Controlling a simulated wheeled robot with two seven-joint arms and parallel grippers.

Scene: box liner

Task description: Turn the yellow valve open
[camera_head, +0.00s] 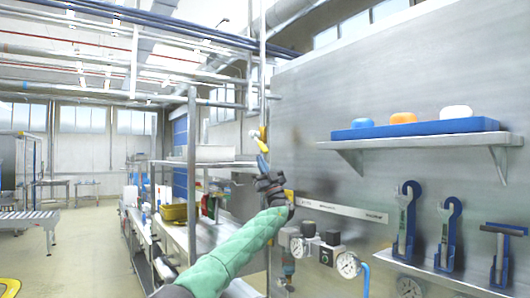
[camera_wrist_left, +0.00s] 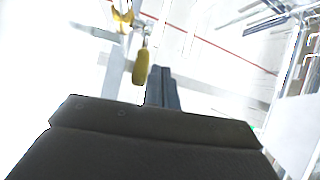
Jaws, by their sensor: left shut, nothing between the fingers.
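The yellow valve handle (camera_head: 260,145) shows small in the head view, on a thin vertical pipe left of the grey wall panel. In the left wrist view the yellow handle (camera_wrist_left: 140,68) hangs down just left of the fingertips, with a yellow fitting (camera_wrist_left: 123,17) above it. My left gripper (camera_head: 262,160) reaches up on its green-sleeved arm, just below the handle. Its dark fingers (camera_wrist_left: 160,72) are shut with nothing between them. I cannot tell whether they touch the handle. My right gripper is not in view.
The grey panel (camera_head: 310,110) stands to the right, with a blue tray (camera_head: 415,128) on a shelf and hanging wrenches (camera_head: 405,225). Pressure gauges (camera_head: 348,264) sit low, right of my arm. A workbench (camera_head: 180,235) with a yellow bin (camera_head: 174,212) stands left. The floor farther left is open.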

